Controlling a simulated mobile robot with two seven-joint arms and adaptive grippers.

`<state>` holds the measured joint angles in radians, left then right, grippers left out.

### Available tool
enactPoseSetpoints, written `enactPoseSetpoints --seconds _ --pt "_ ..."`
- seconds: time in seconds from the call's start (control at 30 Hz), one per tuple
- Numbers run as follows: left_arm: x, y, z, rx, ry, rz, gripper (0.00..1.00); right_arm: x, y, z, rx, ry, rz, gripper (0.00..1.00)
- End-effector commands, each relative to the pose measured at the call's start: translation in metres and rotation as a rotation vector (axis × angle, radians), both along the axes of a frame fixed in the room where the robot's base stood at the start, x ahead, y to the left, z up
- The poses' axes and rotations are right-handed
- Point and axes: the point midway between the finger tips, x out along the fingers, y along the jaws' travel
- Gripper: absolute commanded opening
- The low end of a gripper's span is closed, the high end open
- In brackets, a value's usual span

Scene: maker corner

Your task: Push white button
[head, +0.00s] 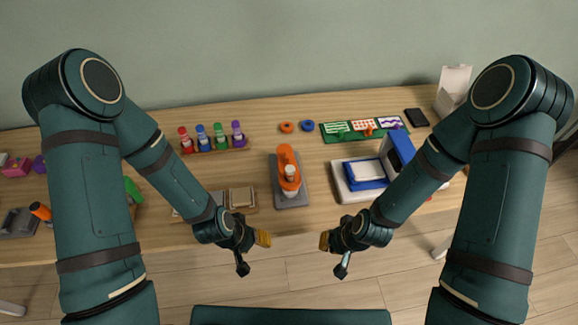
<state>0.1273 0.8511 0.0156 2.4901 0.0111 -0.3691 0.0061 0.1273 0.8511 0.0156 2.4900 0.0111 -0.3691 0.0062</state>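I cannot make out for certain which thing is the white button. A small whitish round part (291,171) shows on top of an orange device (287,155), which stands on a grey base (291,199) at the middle of the table. My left gripper (254,254) is open and empty in front of the table's front edge, below and left of the orange device. My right gripper (332,256) is open and empty, also in front of the edge, below and right of it. Neither touches anything.
A blue-and-white machine (363,172) stands right of the orange device on the wooden table (265,117). Several coloured bottles (220,136) stand in a rack at back left. Wooden trays (242,197) lie near my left wrist. A green board (337,137) and black phone (416,117) lie at back right.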

Motion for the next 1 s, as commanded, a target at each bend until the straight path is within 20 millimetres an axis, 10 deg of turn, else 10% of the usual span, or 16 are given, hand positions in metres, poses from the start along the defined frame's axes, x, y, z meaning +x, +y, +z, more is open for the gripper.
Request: enactPoseSetpoints --seconds 0.23,0.37,1.0 --pt "0.0000 0.0000 0.0000 0.000 0.000 0.000 0.42 0.0000 0.0000 0.0000 0.000 0.000 0.000 0.00" --pt "0.0000 0.0000 0.0000 0.000 0.000 0.000 0.00 -0.0001 0.0000 0.0000 0.000 0.000 0.000 0.00" --pt "0.0000 0.0000 0.0000 0.000 0.000 0.000 0.00 0.0000 0.0000 0.0000 0.000 0.000 0.000 0.00"
